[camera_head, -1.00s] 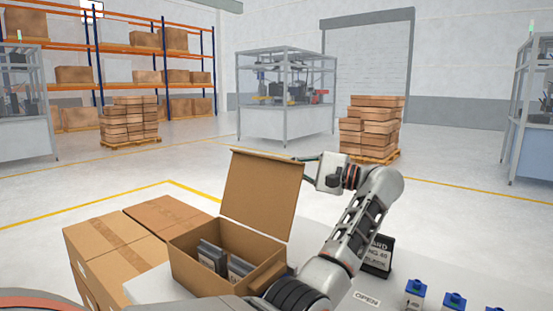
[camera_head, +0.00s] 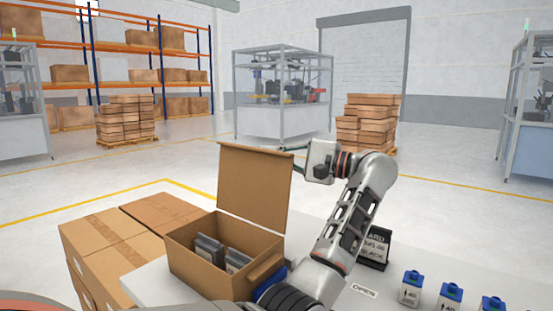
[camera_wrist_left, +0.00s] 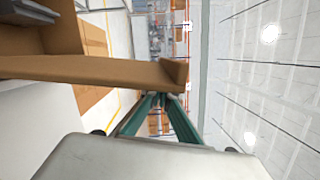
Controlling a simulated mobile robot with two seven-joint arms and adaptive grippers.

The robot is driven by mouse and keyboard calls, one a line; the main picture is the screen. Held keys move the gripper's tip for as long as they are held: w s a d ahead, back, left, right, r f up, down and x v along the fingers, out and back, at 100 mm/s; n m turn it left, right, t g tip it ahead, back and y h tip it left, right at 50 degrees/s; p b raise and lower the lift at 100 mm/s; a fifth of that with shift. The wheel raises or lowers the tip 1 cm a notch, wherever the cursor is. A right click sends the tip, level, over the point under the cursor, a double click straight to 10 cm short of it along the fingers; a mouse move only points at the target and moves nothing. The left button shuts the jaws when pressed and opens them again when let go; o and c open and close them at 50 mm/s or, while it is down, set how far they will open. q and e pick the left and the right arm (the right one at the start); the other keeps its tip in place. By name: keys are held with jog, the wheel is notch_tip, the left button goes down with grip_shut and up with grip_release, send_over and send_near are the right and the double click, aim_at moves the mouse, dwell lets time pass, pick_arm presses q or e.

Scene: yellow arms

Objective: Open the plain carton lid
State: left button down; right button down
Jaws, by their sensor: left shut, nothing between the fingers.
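The plain brown carton (camera_head: 210,275) stands open on the pale worktop, with several dark grey packs (camera_head: 210,249) inside. Its lid (camera_head: 255,187) stands up from the far edge, nearly upright. My left arm reaches up past the carton's right side. Its gripper (camera_head: 299,159) is at the lid's right edge, partly hidden behind it in the head view. In the left wrist view the green fingers (camera_wrist_left: 163,98) meet at their tips, shut and empty, close to the brown lid (camera_wrist_left: 100,72). I cannot tell whether they touch it. My right gripper is in neither view.
Closed taped cartons (camera_head: 105,245) stand left of the open one. An OPEN label (camera_head: 363,291), a black labelled box (camera_head: 374,250) and several white blue-capped containers (camera_head: 411,289) are on the right of the worktop. The floor beyond is clear up to the pallets and machines.

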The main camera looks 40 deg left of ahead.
pick_arm(q)
jog(key=shift+w, duration=0.15)
jog(key=v, duration=1.2)
